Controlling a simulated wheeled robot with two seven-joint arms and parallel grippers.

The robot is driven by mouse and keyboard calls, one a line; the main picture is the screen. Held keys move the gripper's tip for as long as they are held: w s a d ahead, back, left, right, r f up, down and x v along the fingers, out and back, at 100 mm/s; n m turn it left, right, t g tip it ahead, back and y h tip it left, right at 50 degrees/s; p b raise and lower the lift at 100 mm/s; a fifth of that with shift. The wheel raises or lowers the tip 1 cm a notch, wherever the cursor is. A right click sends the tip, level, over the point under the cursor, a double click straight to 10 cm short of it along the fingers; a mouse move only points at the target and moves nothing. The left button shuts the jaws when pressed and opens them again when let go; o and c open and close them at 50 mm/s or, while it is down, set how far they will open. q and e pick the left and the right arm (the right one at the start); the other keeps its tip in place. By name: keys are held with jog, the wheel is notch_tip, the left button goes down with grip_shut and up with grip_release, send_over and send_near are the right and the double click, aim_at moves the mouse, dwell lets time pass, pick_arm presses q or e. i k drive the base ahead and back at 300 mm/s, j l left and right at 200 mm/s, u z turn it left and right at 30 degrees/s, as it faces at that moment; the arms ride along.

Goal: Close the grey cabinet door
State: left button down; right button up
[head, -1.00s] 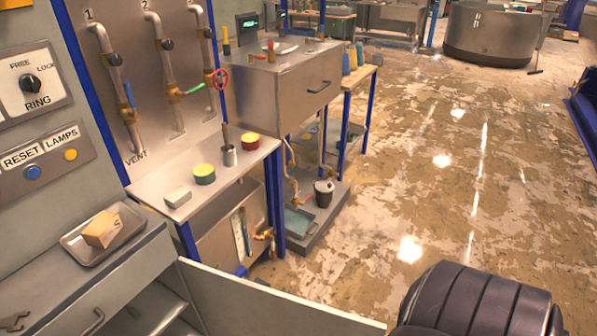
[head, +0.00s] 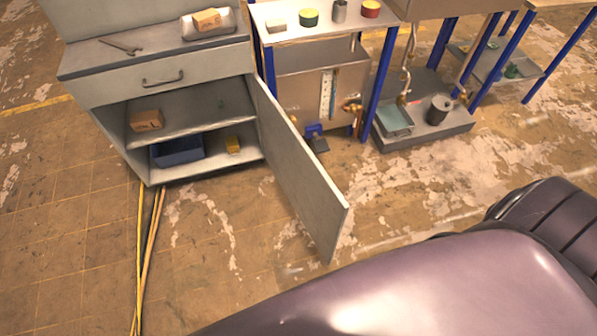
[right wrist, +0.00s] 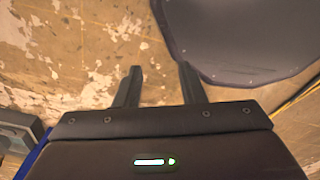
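The grey cabinet (head: 165,92) stands at the upper left in the head view. Its grey door (head: 298,172) hangs wide open, hinged at the cabinet's right side and swung out towards me. My right gripper (right wrist: 161,84) shows in the right wrist view with its two fingers apart and nothing between them. The floor shows behind the fingers, and the door cannot be made out there. In the head view only a large part of my arm shows at the lower right, with no fingertips. My left gripper is not in view.
Shelves inside hold a cardboard box (head: 146,120), a blue bin (head: 177,150) and a yellow item (head: 233,144). A steel bench (head: 317,85) adjoins the cabinet on the right. Long thin rods (head: 148,250) lie on the floor at the left. The floor before the cabinet is otherwise clear.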

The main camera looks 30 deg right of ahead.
aim_at(321, 207)
jog(key=l+u, duration=0.15)
jog(key=l, duration=0.35)
jog(key=k+l+u, duration=0.1)
jog(key=l, duration=0.35)
jog(key=l+u, duration=0.15)
jog(key=l, duration=0.3)
jog(key=k+l+u, duration=0.1)
jog(key=l, duration=0.35)
jog(key=k+l+u, duration=0.15)
jog(key=l, duration=0.3)
